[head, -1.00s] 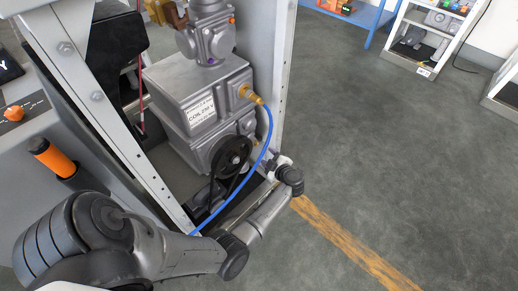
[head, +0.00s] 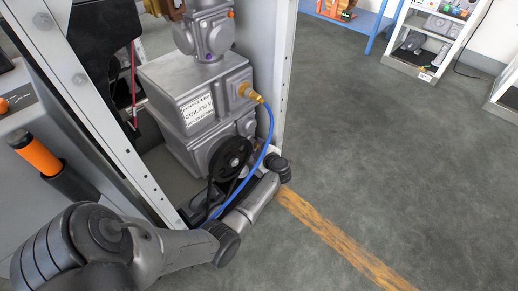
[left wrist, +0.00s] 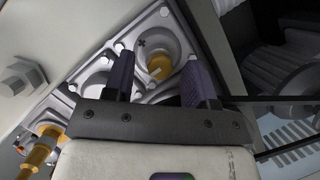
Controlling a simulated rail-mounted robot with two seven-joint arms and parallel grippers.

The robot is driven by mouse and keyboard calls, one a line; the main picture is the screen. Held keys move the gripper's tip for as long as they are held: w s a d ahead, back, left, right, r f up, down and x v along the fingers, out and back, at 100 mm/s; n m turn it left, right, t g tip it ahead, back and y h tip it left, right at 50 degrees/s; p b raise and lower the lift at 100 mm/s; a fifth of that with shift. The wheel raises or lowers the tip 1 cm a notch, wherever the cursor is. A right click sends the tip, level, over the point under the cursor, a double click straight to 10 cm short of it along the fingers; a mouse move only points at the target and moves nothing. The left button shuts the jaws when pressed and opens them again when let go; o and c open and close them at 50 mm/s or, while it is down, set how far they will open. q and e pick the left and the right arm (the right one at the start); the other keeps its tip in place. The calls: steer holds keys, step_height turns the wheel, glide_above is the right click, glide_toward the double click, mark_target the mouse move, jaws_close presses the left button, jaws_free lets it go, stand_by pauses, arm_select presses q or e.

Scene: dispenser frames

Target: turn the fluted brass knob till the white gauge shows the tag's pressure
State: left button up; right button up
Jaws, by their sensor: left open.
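In the left wrist view, a round brass-coloured knob (left wrist: 159,66) sits in a recess of a grey bolted metal housing (left wrist: 152,40). I cannot make out its fluting. My left gripper (left wrist: 165,78) is open, its two dark purple fingers apart and empty, with the knob between and beyond them. I cannot tell whether they touch the housing. In the head view my left arm reaches to the lower right of the grey machine (head: 190,85), and its fingers are hidden there. No white gauge or pressure tag can be made out. My right gripper is out of view.
A blue hose (head: 269,130) runs from a brass fitting (head: 247,91) down past a black pulley (head: 231,155). Grey frame posts (head: 103,120) flank the machine. Another brass fitting (left wrist: 41,150) is at left in the wrist view. The floor (head: 390,150) at right is clear.

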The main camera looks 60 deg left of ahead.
arm_select(q)
steer(key=shift+c, duration=0.5)
steer(key=c, duration=0.8)
steer(key=n, duration=0.1)
steer(key=n+t+y, duration=0.1)
steer(key=n, duration=0.2)
steer(key=shift+s+f+n+y, duration=0.1)
steer(key=shift+f+n+y, duration=0.2)
steer(key=shift+y, duration=0.1)
steer(key=n+y, duration=0.2)
steer(key=n, duration=0.3)
steer(key=n+y, duration=0.1)
steer(key=n, duration=0.3)
steer(key=shift+f+n+y, duration=0.15)
steer(key=shift+n+y, duration=0.25)
